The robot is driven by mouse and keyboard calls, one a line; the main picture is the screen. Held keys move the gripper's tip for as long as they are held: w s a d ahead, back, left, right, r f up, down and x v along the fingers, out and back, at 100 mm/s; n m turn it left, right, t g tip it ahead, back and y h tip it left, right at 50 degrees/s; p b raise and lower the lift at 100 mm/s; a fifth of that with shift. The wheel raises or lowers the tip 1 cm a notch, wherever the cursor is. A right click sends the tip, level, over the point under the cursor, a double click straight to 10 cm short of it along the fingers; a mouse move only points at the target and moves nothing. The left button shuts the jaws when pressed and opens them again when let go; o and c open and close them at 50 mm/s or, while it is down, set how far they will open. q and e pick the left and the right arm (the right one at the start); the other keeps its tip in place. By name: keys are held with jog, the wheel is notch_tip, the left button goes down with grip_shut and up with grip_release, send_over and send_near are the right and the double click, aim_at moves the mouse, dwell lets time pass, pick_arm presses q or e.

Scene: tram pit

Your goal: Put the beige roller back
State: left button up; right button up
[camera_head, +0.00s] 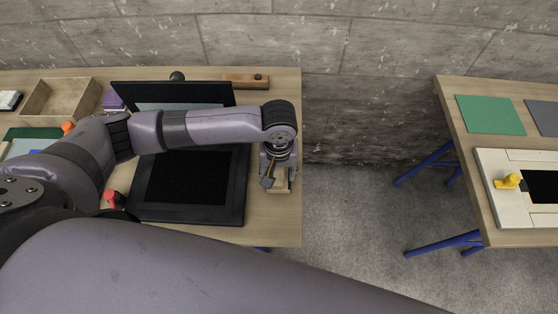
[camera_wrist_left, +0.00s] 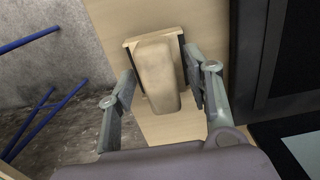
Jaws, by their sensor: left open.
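The beige roller (camera_wrist_left: 158,75) shows in the left wrist view as a rounded beige block in a small light wooden holder (camera_wrist_left: 131,42) with dark sides. In the head view a light part of the roller or its holder (camera_head: 284,188) shows under my left gripper, at the right edge of the left table; most is hidden. My left gripper (camera_head: 276,181) points down over it. In the wrist view its open fingers (camera_wrist_left: 160,62) stand on either side of the roller. Whether they touch it is unclear. My right gripper is not in view.
A black frame (camera_head: 235,208) with a raised black lid (camera_head: 150,94) lies just left of the gripper. A wooden bar (camera_head: 240,80) lies behind. A wooden tray (camera_head: 58,97) stands at the back left. A floor gap separates the right table (camera_head: 455,108), which holds a yellow-handled piece (camera_head: 508,181).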

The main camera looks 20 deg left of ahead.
aim_at(280, 173)
pick_arm(q)
jog(key=shift+f+b, duration=0.25)
jog(key=shift+b, duration=0.8)
notch_tip(280, 173, up, 18)
jog(key=shift+d, duration=0.15)
